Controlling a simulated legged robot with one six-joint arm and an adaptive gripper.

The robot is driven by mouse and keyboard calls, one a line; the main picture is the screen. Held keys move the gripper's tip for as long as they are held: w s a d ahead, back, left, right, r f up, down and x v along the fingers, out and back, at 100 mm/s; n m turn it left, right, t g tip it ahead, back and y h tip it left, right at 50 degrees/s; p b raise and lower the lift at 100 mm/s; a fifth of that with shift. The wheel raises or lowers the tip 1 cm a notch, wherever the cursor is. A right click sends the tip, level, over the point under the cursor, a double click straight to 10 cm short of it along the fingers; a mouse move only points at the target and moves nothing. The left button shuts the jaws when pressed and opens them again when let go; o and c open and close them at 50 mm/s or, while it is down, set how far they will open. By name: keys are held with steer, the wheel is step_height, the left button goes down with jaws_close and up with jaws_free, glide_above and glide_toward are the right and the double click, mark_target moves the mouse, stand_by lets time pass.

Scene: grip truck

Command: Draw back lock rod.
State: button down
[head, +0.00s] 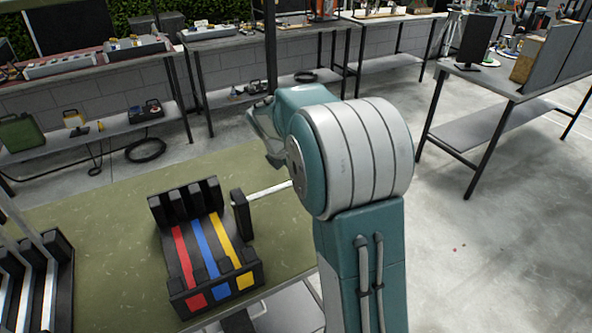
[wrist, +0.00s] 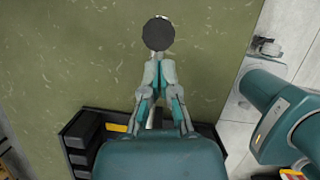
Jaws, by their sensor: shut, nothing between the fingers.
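A light metal rod (head: 269,191) runs from an upright black plate (head: 241,215) at the right side of a black rack (head: 177,299) in the head view. Its right end is hidden behind my arm. In the wrist view a round dark disc (wrist: 158,33) lies just beyond my fingertips; it looks like a knob on the rod, but I cannot be sure. My gripper (wrist: 159,66) is shut with its fingers together and empty, close to the disc. I cannot tell whether they touch. In the head view my gripper (head: 268,137) is partly hidden by my arm.
The rack holds red (head: 184,257), blue (head: 207,250) and yellow (head: 233,251) strips. Another black rack with metal bars (head: 45,280) stands at far left. A green mat (head: 105,215) lies beneath. Workbenches (head: 215,42) line the back; a table (head: 500,85) stands right.

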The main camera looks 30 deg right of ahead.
steer(key=s+a+r, duration=0.1)
steer(key=a+r, duration=0.5)
steer(key=r, duration=0.3)
steer(key=shift+s+a, duration=0.15)
steer(key=shift+a, duration=0.2)
steer(key=shift+a+r, duration=0.1)
steer(key=shift+a, duration=0.05)
